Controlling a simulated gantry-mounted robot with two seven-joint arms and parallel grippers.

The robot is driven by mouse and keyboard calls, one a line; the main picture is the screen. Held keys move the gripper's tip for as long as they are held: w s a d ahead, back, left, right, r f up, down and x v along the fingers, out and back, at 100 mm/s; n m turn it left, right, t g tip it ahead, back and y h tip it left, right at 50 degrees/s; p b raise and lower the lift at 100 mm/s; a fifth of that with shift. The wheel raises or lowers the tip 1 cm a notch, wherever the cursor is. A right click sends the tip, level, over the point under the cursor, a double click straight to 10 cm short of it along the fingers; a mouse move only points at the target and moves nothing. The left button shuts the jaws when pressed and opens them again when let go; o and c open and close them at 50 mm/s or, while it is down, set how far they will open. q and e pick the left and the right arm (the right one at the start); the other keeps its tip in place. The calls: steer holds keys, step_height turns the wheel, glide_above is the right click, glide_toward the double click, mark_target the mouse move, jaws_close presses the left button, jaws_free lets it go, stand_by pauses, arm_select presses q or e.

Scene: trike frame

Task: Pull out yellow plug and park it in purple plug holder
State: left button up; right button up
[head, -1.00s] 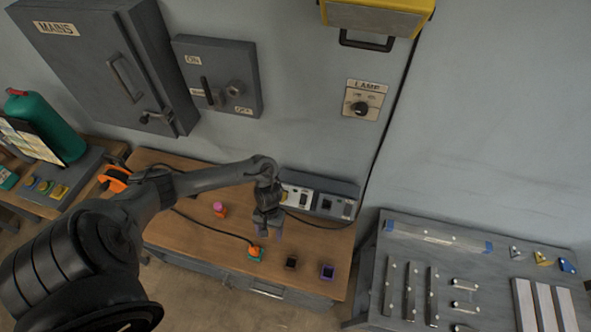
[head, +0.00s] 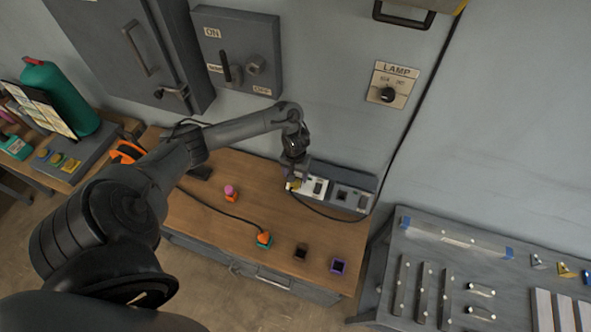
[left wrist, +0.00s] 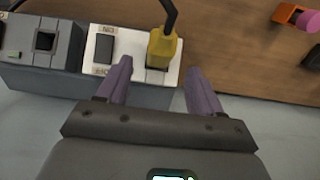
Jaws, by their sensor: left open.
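The yellow plug (left wrist: 162,47) sits in the white-faced socket panel (left wrist: 128,42), its dark cord leading off at the top of the left wrist view. My left gripper (left wrist: 160,64) is open, its two purple fingers on either side of the plug with gaps to both. In the head view my left gripper (head: 294,178) points down at the left end of the socket box (head: 350,196) and hides most of the plug. The purple plug holder (head: 338,266) stands empty at the right front of the wooden bench. My right gripper is not in view.
Left of the purple holder are a dark holder (head: 301,252) and an orange plug (head: 264,236) in a green holder. A pink plug (head: 230,190) in an orange holder stands further back. A dark cable crosses the bench (head: 205,228). A grey table (head: 385,280) stands at right.

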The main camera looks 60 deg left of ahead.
mark_target(292, 187)
arm_select(q)
steer(key=shift+f+b, duration=0.3)
steer(key=shift+f, duration=2.15)
steer(key=c, duration=1.1)
steer(key=shift+s+d+r+p, duration=0.2)
steer(key=shift+r+p, duration=0.2)
steer(key=shift+p, duration=0.35)
steer(key=shift+s+d+r+p, duration=0.6)
steer(key=shift+r+p, duration=0.15)
steer(key=shift+p, duration=0.9)
steer(key=shift+s+d+r+p, duration=0.5)
steer(key=shift+s+r+p, duration=0.25)
steer(key=shift+p, duration=1.05)
steer(key=shift+w, duration=0.1)
steer(key=shift+m, duration=0.3)
